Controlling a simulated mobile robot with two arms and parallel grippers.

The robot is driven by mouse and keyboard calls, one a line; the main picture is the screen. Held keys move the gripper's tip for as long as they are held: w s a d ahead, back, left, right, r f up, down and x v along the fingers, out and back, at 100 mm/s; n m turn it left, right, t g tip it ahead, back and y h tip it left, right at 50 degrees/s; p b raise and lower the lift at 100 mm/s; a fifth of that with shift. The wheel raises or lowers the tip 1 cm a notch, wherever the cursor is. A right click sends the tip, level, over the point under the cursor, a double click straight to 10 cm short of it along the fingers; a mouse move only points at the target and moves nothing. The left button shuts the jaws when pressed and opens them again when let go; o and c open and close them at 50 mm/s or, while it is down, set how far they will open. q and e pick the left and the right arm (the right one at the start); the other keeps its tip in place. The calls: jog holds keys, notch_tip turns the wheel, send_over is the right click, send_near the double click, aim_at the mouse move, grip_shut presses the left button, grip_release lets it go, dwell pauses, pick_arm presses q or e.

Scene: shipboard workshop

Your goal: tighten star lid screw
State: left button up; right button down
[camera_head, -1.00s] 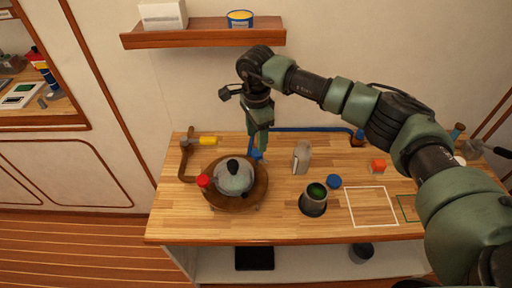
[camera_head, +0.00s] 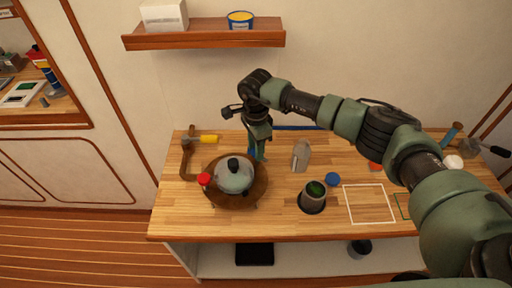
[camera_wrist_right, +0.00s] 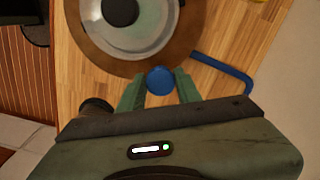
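A grey pot with a lid (camera_head: 234,180) and a black top knob (camera_head: 233,164) stands on a round brown wooden base (camera_head: 250,197). A red knob (camera_head: 204,179) is at the left rim. My right gripper (camera_head: 258,153) points down at the far right rim of the base. In the right wrist view, its green fingers (camera_wrist_right: 159,86) lie on both sides of a round blue knob (camera_wrist_right: 160,80) beside the base. Almost no gap shows, but I cannot tell whether they touch it. My left gripper is out of view.
A blue bent bar (camera_wrist_right: 225,70) lies right of the base in the wrist view. On the bench (camera_head: 290,225) stand a grey bottle (camera_head: 301,156), a dark cup with green contents (camera_head: 313,195) and a blue disc (camera_head: 333,179). A yellow-handled tool (camera_head: 207,139) lies at the back left.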

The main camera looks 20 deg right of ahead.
jog(key=m+b, duration=0.3)
jog(key=shift+w+f+m, duration=0.1)
jog(key=shift+f+m, duration=0.05)
jog(key=shift+m, duration=0.25)
jog(key=m+b, duration=0.3)
jog(key=m, duration=0.2)
jog(key=m+b, duration=0.1)
jog(key=m, duration=0.2)
jog(key=m+b, duration=0.1)
jog(key=m, duration=0.2)
jog(key=shift+w+d, duration=0.15)
jog(key=shift+r+m+b, duration=0.15)
jog(key=shift+m+b, duration=0.25)
jog(key=shift+m, duration=0.85)
jog(key=shift+r+m+b, duration=0.1)
jog(key=shift+m+b, duration=0.3)
jog(key=shift+m, duration=0.85)
jog(key=c, duration=1)
grip_release()
